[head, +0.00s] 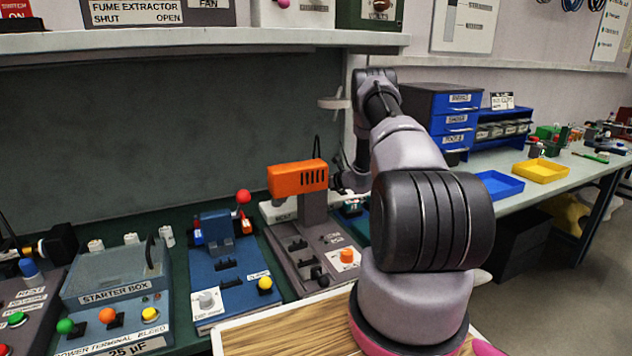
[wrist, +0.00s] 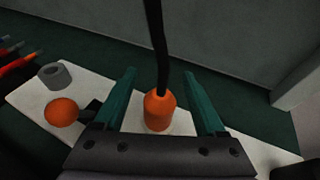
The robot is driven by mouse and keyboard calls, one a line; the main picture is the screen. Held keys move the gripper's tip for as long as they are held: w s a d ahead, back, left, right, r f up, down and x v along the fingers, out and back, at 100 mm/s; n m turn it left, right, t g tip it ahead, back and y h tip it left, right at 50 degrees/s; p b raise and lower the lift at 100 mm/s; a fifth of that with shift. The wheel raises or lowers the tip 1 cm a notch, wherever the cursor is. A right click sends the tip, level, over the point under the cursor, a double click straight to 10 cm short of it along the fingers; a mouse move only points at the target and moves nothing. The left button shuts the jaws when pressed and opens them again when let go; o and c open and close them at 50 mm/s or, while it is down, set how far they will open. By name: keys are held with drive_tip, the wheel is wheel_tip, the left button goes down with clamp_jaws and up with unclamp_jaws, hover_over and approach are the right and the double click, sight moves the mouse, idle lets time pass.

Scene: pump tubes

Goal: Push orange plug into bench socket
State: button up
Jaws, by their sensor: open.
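The orange plug (wrist: 159,112) stands on or just above a white plate (wrist: 92,82) in the wrist view. Its black cable (wrist: 158,45) rises from its top. My gripper (wrist: 160,73) is open, with one green finger on each side of the plug and cable and a visible gap on both sides. A grey ring with a hollow centre (wrist: 55,75) sits on the plate to the left; I cannot tell whether it is the bench socket.
An orange ball-shaped knob (wrist: 61,112) lies left of the plug. The orange machine head (head: 298,179) stands close beside my gripper. A blue fixture (head: 222,245) and the starter box (head: 115,280) are further left. A dark wall and a shelf (head: 200,42) bound the bench behind.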

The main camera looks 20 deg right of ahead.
drive_tip(key=v, duration=1)
drive_tip(key=shift+s, duration=0.25)
drive_tip(key=shift+d+r, duration=0.1)
idle(0.4)
